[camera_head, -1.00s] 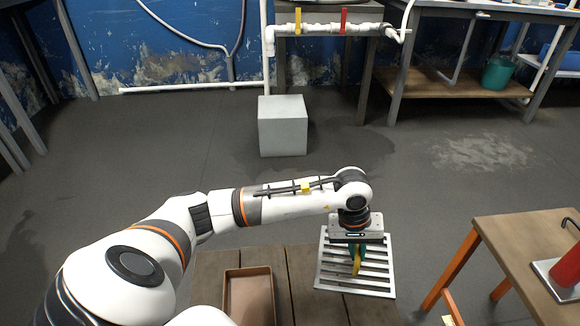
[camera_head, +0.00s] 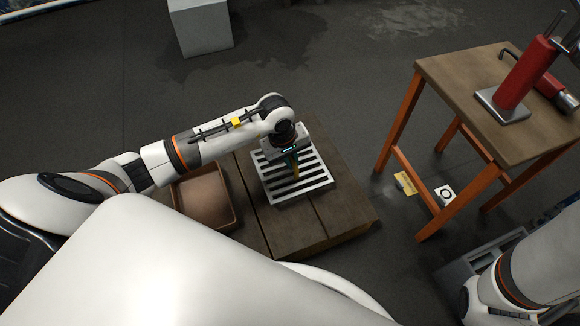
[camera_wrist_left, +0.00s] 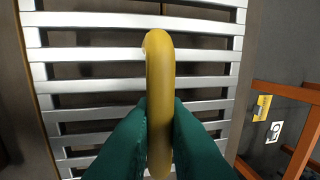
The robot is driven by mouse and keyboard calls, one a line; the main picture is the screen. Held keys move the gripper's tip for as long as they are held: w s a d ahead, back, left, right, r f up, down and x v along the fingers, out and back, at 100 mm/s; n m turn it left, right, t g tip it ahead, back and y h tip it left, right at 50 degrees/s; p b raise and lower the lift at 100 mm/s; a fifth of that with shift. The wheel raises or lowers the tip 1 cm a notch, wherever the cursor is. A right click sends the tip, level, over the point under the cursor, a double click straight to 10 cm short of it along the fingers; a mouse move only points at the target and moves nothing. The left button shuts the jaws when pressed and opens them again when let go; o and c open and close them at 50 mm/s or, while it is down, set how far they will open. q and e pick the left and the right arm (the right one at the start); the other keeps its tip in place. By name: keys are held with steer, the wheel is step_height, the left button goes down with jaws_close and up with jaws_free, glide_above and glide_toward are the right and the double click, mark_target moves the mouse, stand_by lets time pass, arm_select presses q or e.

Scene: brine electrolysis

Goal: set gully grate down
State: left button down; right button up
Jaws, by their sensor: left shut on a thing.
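The gully grate (camera_head: 318,183), a square of light metal bars, is over the right part of a low wooden platform (camera_head: 335,215) in the head view. Its bars (camera_wrist_left: 215,55) fill much of the left wrist view, with a yellow loop handle (camera_wrist_left: 159,70) above them. My left gripper (camera_head: 292,168) is above the grate; its green fingers (camera_wrist_left: 158,135) are shut on the handle from both sides. I cannot tell whether the grate touches the boards. My right gripper is not in view.
A brown tray (camera_head: 232,220) lies left of the grate on the platform. A wooden table (camera_head: 450,75) with orange legs stands to the right, bearing a red device (camera_head: 522,78). A grey block (camera_head: 203,30) stands on the floor behind. The boards in front of the grate are clear.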

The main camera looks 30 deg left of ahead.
arm_select(q)
steer(key=shift+f, duration=0.5)
steer(key=shift+f+b, duration=1.2)
steer(key=shift+f, duration=0.25)
steer(key=c, duration=1.5)
jaws_free()
steer(key=shift+o, duration=0.2)
